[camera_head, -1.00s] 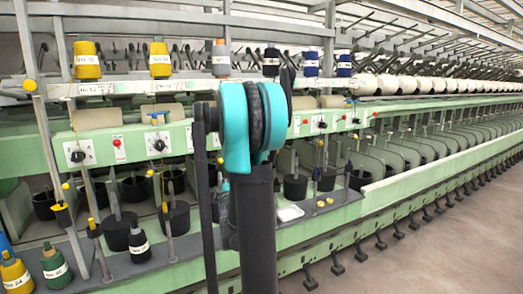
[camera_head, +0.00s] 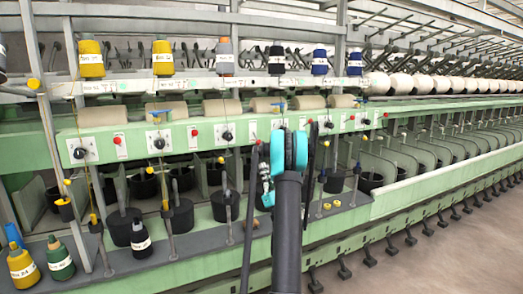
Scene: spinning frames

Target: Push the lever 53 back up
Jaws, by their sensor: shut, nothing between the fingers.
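Several black round knobs on white plates sit along the green rail, such as one at the left (camera_head: 80,153), one in the middle (camera_head: 159,143) and one further right (camera_head: 228,135). Small blue levers stand on the rail, including a left one (camera_head: 157,115) and a middle one (camera_head: 281,106). No number 53 is legible, so I cannot tell which part is lever 53. My arm with its teal joint rises in front of the rail at centre right and covers part of it.
Labelled yarn cones (camera_head: 91,58) stand on the upper shelf. Black pots (camera_head: 178,214) and upright rods fill the lower shelf (camera_head: 236,236). Open floor (camera_head: 440,262) lies at the right.

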